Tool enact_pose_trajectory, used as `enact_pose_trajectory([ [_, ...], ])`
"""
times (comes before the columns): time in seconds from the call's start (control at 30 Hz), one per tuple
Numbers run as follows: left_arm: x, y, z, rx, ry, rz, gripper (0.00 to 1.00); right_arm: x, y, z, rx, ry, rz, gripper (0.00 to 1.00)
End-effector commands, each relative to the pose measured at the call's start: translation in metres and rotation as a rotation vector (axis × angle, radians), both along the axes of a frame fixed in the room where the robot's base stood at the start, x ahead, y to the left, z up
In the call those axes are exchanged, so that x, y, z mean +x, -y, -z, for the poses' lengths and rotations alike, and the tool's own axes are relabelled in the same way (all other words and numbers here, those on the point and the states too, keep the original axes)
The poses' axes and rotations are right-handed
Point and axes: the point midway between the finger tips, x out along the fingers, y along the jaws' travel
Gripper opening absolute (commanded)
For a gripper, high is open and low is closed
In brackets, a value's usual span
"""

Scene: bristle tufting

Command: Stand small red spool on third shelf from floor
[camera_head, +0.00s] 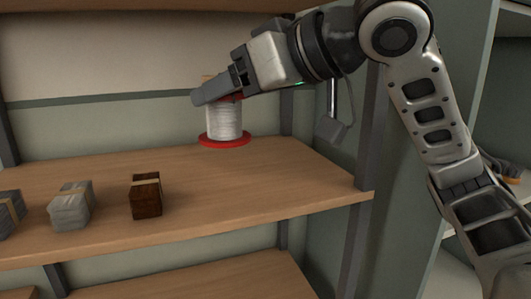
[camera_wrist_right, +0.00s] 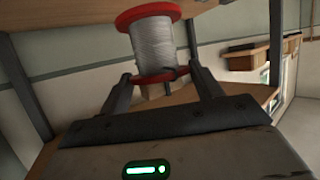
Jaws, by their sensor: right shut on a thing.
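The spool (camera_head: 226,122) has a pale wound body and red end discs. My right gripper (camera_head: 222,92) is shut on its upper end and holds it upright over the back right part of a wooden shelf (camera_head: 250,185). The lower red disc is at or just above the board; I cannot tell whether it touches. In the right wrist view the spool (camera_wrist_right: 155,45) sits between the two fingers of the right gripper (camera_wrist_right: 162,78). My left gripper is not in view. Which shelf from the floor this is cannot be told.
A brown bundle (camera_head: 146,195), a light grey bundle (camera_head: 71,207) and a dark grey bundle (camera_head: 9,213) stand along the shelf's left part. A dark upright post (camera_head: 356,220) is at the front right corner. Another shelf (camera_head: 215,282) lies below. The shelf's middle right is clear.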

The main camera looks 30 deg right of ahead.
Motion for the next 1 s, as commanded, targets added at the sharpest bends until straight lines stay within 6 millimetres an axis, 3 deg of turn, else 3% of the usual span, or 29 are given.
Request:
enact_pose_trajectory([
  [0.03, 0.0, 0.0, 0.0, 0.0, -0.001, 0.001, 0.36, 0.005, 0.014, 0.008, 0.001, -0.008, 0.011, 0.4],
  [0.27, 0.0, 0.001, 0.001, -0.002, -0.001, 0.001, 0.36, 0.022, 0.061, 0.03, 0.0, -0.009, 0.011, 0.4],
  [0.5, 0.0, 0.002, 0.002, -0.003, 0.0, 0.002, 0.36, 0.03, 0.086, 0.064, -0.005, -0.01, 0.009, 0.4],
  [1.0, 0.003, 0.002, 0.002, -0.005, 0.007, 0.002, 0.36, 0.037, 0.102, 0.084, 0.001, -0.001, 0.003, 0.4],
])
